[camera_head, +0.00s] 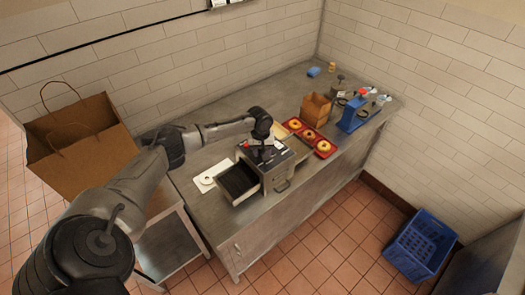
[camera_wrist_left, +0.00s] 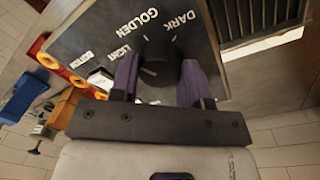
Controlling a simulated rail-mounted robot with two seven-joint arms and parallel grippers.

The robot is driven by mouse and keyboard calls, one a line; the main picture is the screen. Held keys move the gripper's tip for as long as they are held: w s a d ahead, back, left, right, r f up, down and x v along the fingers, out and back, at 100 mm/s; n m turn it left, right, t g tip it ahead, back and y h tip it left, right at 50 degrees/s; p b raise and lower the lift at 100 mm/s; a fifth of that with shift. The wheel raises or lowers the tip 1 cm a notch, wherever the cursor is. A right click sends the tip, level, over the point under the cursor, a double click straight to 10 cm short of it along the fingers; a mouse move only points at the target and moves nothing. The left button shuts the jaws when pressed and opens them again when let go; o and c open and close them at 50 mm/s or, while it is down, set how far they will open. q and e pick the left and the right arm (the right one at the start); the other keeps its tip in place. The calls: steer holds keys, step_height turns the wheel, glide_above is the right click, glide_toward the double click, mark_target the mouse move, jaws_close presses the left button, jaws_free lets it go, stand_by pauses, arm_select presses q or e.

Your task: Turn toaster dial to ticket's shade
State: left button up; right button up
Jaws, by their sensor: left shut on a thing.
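The toaster (camera_head: 278,172) stands on the steel counter. Its dark panel (camera_wrist_left: 90,45) carries the words LIGHT, GOLDEN and DARK and another label too blurred to read. The black dial (camera_wrist_left: 160,58) sits between the purple fingers of my left gripper (camera_wrist_left: 158,80), which is shut on it. A pale mark shows on the dial's lower left; I cannot tell which word the dial points to. In the head view my left gripper (camera_head: 266,150) is over the toaster's top and hides the dial. White slips (camera_head: 222,3) hang from the wall rail, too small to read. My right gripper is out of view.
A white board (camera_head: 199,186) with a bagel lies left of the toaster. A paper bag (camera_head: 75,140) is at left, a blue crate (camera_head: 420,245) on the floor.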

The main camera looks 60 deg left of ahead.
arm_select(q)
steer(key=c, duration=0.3)
steer(key=m+p, duration=0.2)
steer(key=shift+r+m, duration=0.1)
steer(key=shift+m, duration=0.3)
steer(key=shift+m+p, duration=0.35)
steer(key=shift+m, duration=1.05)
steer(key=o, duration=0.9)
